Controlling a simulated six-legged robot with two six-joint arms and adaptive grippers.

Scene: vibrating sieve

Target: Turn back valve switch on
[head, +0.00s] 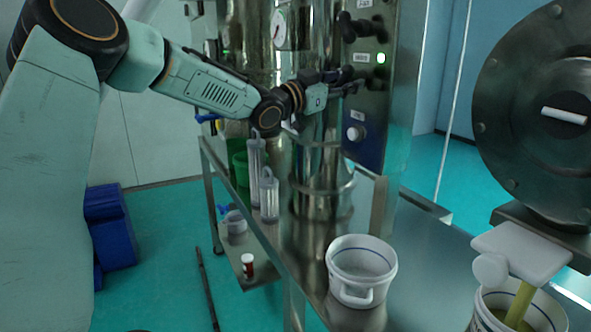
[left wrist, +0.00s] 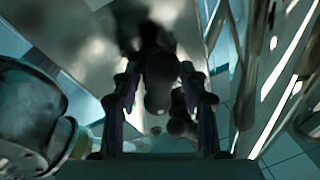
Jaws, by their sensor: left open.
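One black switch (head: 362,27) sticks out at the panel's top. A second black switch (head: 350,72) sits lower, at my left gripper (head: 345,83). In the left wrist view my left gripper (left wrist: 160,92) is open, with a dark knob shape (left wrist: 158,75) between its fingers. That view is blurred and dark, and I cannot tell whether the fingers touch it. My right gripper is not in view.
A pressure gauge (head: 279,28) sits left of the panel, and a white knob (head: 355,133) low on it. Clear cylinders (head: 256,175) and a white bucket (head: 361,270) stand on the steel bench. A large round steel lid (head: 535,110) stands at the right.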

